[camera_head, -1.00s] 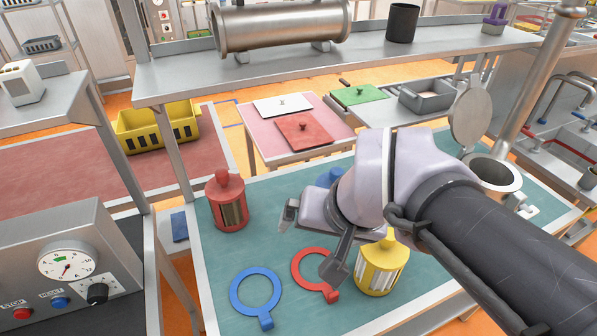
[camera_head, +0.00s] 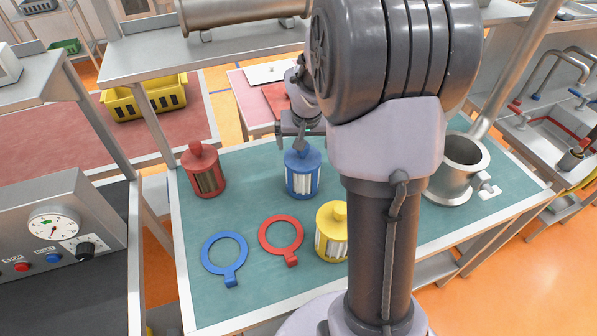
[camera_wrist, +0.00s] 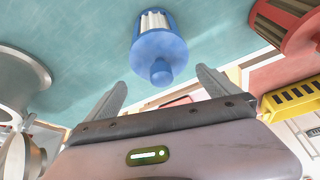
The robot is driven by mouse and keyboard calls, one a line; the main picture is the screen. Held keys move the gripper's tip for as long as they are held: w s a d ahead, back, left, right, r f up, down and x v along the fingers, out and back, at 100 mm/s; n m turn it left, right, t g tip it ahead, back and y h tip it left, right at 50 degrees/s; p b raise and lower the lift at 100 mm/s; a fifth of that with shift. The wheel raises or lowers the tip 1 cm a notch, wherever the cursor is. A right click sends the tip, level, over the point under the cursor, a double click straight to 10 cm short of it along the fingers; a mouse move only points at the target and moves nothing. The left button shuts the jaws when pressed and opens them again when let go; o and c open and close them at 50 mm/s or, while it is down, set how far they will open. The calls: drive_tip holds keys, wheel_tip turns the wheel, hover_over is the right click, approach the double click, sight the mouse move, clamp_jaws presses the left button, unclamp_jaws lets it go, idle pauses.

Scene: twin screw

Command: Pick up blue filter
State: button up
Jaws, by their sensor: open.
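The blue filter (camera_head: 303,173) stands upright on the green table (camera_head: 250,200), a blue-capped cylinder with white pleated sides. My gripper (camera_head: 301,128) is just behind and above it in the head view, partly hidden by my arm. In the wrist view the blue filter (camera_wrist: 158,48) lies ahead of the fingers, its knob pointing toward the gap between them. My gripper (camera_wrist: 160,85) is open, with nothing between the fingers. I see a gap between the fingertips and the filter in that picture.
A red filter (camera_head: 204,171) stands to the left and a yellow filter (camera_head: 331,232) to the front right. A blue ring (camera_head: 224,255) and a red ring (camera_head: 281,238) lie flat in front. A metal cylinder housing (camera_head: 457,170) stands at the right.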

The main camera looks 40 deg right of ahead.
sight(302, 155)
drive_tip(key=b+x, duration=0.1)
drive_tip(key=x, duration=0.3)
drive_tip(key=b+x, duration=0.1)
drive_tip(key=x, duration=0.2)
drive_tip(key=shift+a+f, duration=0.15)
drive_tip(key=shift+f, duration=0.3)
drive_tip(key=shift+w, duration=0.15)
drive_tip(key=shift+c, duration=1.3)
drive_tip(key=c, duration=1.5)
